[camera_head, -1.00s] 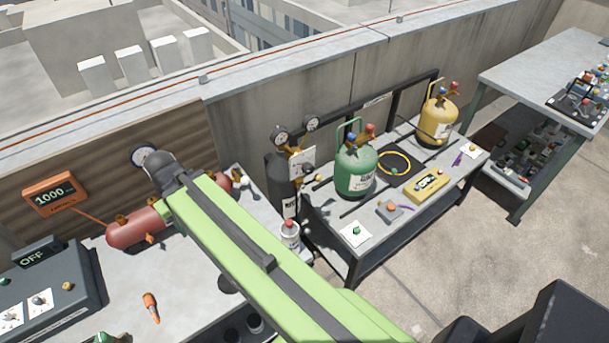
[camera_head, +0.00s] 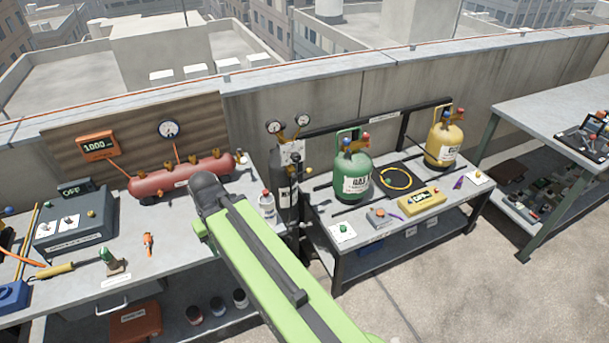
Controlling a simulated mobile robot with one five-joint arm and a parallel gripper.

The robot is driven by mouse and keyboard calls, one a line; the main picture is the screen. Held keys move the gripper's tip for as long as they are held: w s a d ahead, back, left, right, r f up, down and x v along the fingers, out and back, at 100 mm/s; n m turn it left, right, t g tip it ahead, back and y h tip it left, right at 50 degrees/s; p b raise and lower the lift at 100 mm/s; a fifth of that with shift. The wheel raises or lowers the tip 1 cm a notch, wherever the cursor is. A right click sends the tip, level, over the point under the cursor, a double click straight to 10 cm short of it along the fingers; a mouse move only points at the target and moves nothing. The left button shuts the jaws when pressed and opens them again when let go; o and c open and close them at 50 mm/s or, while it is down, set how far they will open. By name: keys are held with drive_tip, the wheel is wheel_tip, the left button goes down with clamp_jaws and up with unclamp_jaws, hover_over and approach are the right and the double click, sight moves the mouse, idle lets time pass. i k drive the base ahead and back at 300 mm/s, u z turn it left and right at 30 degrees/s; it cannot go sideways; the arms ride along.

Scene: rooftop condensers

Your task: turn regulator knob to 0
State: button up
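The regulator (camera_head: 291,142) sits on top of a dark gas cylinder (camera_head: 284,185) between the two benches. It has two round gauges, a left one (camera_head: 273,127) and a right one (camera_head: 302,120), with a pale card or plate below them. A small dark part beside the plate may be its knob, but its setting is too small to read. My gripper is not visible.
The left bench (camera_head: 160,232) carries a red tank (camera_head: 180,176), a grey box (camera_head: 72,236) and tools. An orange display (camera_head: 98,146) reads 1000. The right bench holds green (camera_head: 352,172) and yellow (camera_head: 443,142) cylinders. Open floor (camera_head: 470,285) lies at the front right.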

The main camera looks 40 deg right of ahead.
sight(296, 157)
drive_tip(key=u, duration=1.2)
drive_tip(key=k, duration=0.1)
drive_tip(key=z, duration=2)
drive_tip(key=i, duration=1)
drive_tip(key=z, duration=1.25)
drive_tip(key=k, duration=1.8)
drive_tip(key=u, duration=0.5)
drive_tip(key=i, duration=1)
drive_tip(key=u, duration=0.05)
